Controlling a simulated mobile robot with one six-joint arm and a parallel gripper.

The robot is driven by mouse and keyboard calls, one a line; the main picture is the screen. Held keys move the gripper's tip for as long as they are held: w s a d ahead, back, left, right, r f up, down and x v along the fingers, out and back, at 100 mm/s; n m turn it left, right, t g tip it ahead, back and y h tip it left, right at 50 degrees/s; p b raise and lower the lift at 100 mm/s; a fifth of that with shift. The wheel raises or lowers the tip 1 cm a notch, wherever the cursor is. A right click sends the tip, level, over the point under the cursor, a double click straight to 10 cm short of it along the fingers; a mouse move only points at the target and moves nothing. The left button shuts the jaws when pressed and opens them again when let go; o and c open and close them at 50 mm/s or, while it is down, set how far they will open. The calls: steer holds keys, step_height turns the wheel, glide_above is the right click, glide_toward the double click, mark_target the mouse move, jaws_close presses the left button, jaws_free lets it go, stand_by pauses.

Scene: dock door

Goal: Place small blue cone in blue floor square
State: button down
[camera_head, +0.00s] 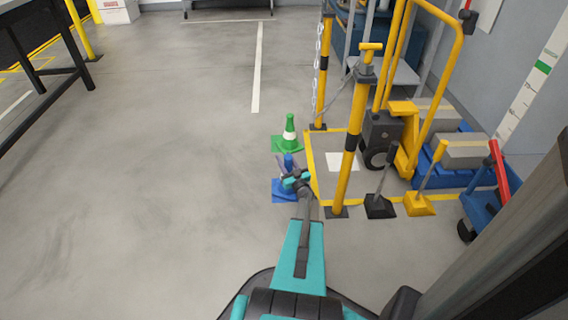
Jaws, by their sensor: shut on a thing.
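The small blue cone (288,161) is in the middle of the camera_head view, with its tip showing above my gripper (291,180). My gripper is shut on the cone. The blue floor square (279,196) shows around and below the cone, left of the yellow-marked bay. The cone appears over this square. My gripper hides part of the cone, and I cannot tell whether its base touches the floor.
A green cone with a white band (290,127) stands on a green floor square (279,145) just behind. Yellow posts (350,145) with a chain and a yellow hand truck (408,135) stand to the right. A black-handled scoop (380,206) is near. Open floor lies left.

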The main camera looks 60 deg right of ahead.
steer(key=shift+f, duration=0.25)
steer(key=c, duration=1.2)
jaws_free()
steer(key=shift+r, duration=0.1)
steer(key=shift+s+a, duration=0.2)
steer(key=shift+s, duration=0.2)
steer(key=p+v, duration=0.4)
steer(key=v, duration=0.7)
steer(key=shift+a, duration=0.1)
